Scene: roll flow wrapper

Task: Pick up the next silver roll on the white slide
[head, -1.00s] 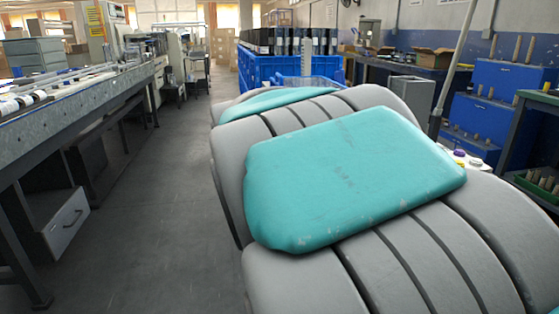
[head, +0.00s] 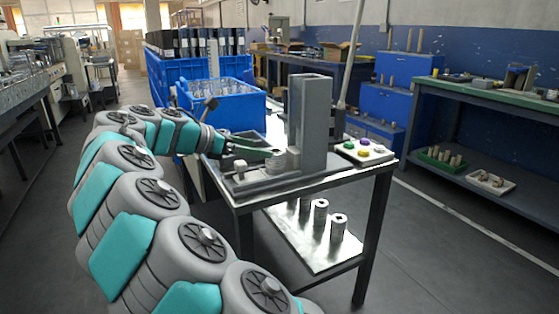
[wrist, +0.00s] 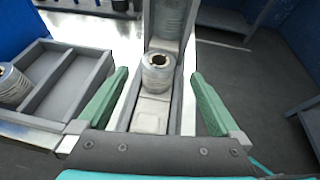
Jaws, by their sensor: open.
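A silver roll (wrist: 158,72) with a hollow core stands upright in a grey channel in the wrist view. The pale slide surface (wrist: 152,115) shows in front of it, and a tall grey tower (wrist: 170,22) rises behind. In the head view the roll (head: 279,163) is at the foot of the tower (head: 309,120). My gripper (wrist: 160,75) is open, with one green finger on each side of the roll and a gap to both. In the head view my gripper (head: 266,151) reaches over the table, with part of it hidden.
A grey compartment tray (wrist: 68,75) with another silver roll (wrist: 12,85) lies at left. Several silver rolls (head: 320,214) stand on the lower shelf (head: 300,240). A button box (head: 366,151) is at the table's right. Blue crates (head: 222,101) stand behind.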

